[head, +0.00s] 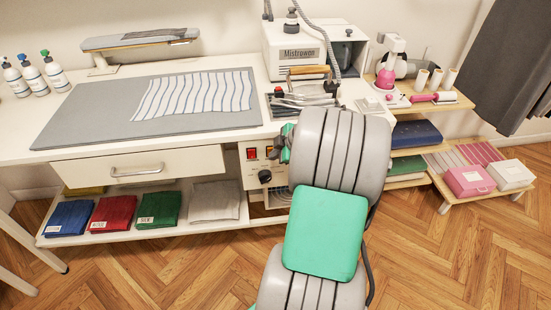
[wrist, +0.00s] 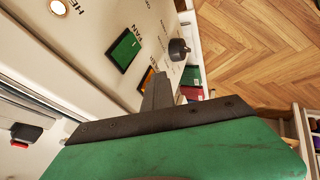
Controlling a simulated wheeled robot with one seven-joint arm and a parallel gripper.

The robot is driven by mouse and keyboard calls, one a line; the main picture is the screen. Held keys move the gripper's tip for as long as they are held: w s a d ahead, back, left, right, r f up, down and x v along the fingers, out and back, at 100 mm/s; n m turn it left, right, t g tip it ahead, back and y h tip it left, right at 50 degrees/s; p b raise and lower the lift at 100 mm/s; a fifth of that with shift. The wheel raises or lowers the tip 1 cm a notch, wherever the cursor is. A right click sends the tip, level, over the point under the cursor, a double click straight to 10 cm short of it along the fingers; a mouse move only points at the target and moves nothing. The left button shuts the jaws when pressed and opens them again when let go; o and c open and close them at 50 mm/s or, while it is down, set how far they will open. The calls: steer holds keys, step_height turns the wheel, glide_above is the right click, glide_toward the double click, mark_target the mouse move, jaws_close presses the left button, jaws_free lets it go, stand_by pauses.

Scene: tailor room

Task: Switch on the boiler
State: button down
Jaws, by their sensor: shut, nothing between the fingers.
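The white boiler unit (head: 283,35), labelled Mistrowan, stands on the table. In the wrist view the panel shows a green switch (wrist: 125,49) by the word FAN, an orange switch (wrist: 147,75) and the black knob (wrist: 179,49). My gripper (wrist: 158,82) is shut and empty, its grey finger tips at the orange switch and partly covering it. I cannot tell whether they touch.
My arm covers the panel's right side. An iron with a wooden handle (head: 305,70) rests above on the table edge. A drawer (head: 137,170) is left of the panel, and a shelf (head: 145,228) with folded cloths below. The wooden floor (head: 150,275) in front is clear.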

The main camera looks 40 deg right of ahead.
steer(key=shift+r+p, duration=0.5)
steer(key=shift+r, duration=0.35)
steer(key=s+a+f+v, duration=0.1)
steer(key=a+v, duration=0.1)
steer(key=v, duration=1)
steer(key=shift+s, duration=0.45)
